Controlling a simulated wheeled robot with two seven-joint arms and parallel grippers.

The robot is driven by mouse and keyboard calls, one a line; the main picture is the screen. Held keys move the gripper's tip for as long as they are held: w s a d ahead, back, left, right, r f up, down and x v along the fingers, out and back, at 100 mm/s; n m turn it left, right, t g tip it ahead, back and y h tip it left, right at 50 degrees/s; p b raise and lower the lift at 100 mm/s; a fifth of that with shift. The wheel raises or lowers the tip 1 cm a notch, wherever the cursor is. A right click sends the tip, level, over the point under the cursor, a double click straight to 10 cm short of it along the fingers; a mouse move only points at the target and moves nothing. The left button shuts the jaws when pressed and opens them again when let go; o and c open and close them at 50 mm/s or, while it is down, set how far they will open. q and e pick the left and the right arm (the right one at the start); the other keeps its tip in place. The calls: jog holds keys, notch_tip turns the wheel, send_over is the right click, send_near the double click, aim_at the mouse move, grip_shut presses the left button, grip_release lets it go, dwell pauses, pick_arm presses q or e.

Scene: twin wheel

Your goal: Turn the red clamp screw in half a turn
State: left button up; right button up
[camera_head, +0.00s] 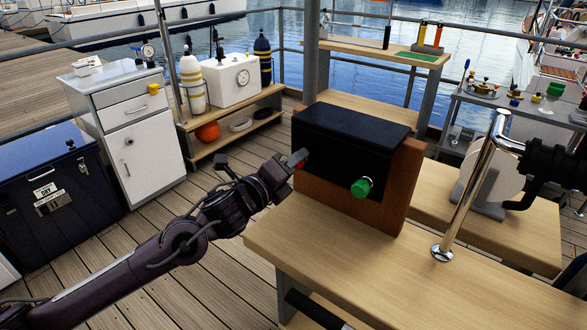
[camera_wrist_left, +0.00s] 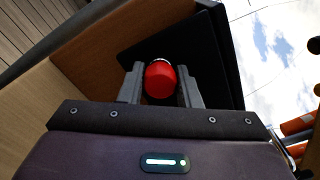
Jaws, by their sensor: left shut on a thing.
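The red clamp screw (camera_wrist_left: 160,80) has a round red knob and sits on the dark face of a box in the left wrist view. In the head view only a bit of its red knob (camera_head: 299,158) shows, at the left of the black-topped brown box (camera_head: 352,128). My left gripper (camera_wrist_left: 160,86) is shut on the red knob, with one finger on each side of it. It also shows in the head view (camera_head: 292,166), where it hides most of the screw. A green knob (camera_head: 362,187) stands out from the box's front. My right gripper does not clearly show.
The box stands on a wooden bench (camera_head: 330,270). A chrome post (camera_head: 465,200) rises from the bench to the right of the box. A white cabinet (camera_head: 128,130) and a low shelf (camera_head: 237,125) stand behind on the left. Decking (camera_head: 190,290) lies open below my left arm.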

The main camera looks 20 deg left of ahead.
pick_arm(q)
jog(key=shift+f, duration=0.1)
pick_arm(e)
jog(key=shift+w+a+r, duration=0.1)
jog(key=shift+w+r, duration=0.05)
jog(key=shift+w, duration=0.25)
pick_arm(q)
jog(key=o, duration=1)
jog(key=shift+c, duration=0.2)
jog(key=shift+s, duration=0.1)
jog(key=b+v, duration=0.1)
jog(key=v, duration=0.6)
jog(key=shift+s+a, duration=0.15)
jog(key=shift+s, duration=0.15)
pick_arm(e)
jog(key=shift+w+a+r, duration=0.15)
jog(key=shift+w+r, duration=0.3)
jog(key=shift+w, duration=0.3)
jog(key=shift+w, duration=0.1)
